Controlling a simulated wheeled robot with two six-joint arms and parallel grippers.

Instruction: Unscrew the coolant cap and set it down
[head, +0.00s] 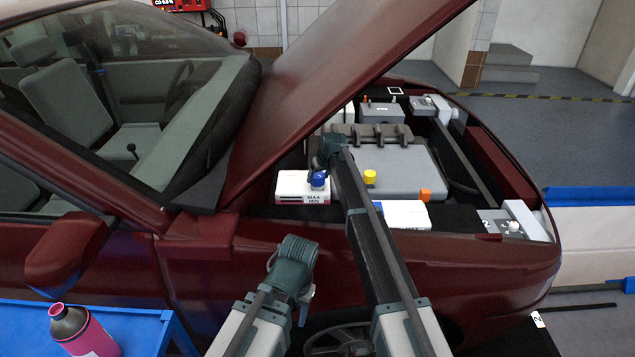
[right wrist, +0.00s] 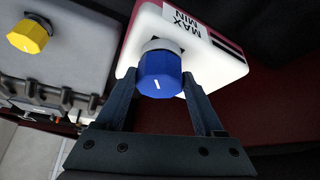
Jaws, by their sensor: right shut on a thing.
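The coolant cap (head: 319,179) is blue and ribbed with a white mark on top. It sits over the neck of a white coolant tank (head: 291,188) labelled MAX and MIN. In the right wrist view the cap (right wrist: 160,72) is between the two fingers of my right gripper (right wrist: 161,84), which is shut on it. A pale collar shows between cap and tank; I cannot tell how loose the cap is. In the head view my right gripper (head: 322,165) hangs over the cap. My left gripper (head: 304,306) hangs low outside the fender, mostly hidden, jaws unclear.
A yellow cap (head: 370,177) is on the grey engine cover (head: 402,165). An orange cap (head: 425,195) and a white tank with a blue label (head: 404,214) are to the right. The raised hood (head: 330,85) slants above. A pink bottle (head: 80,330) stands on a blue cart (head: 140,320).

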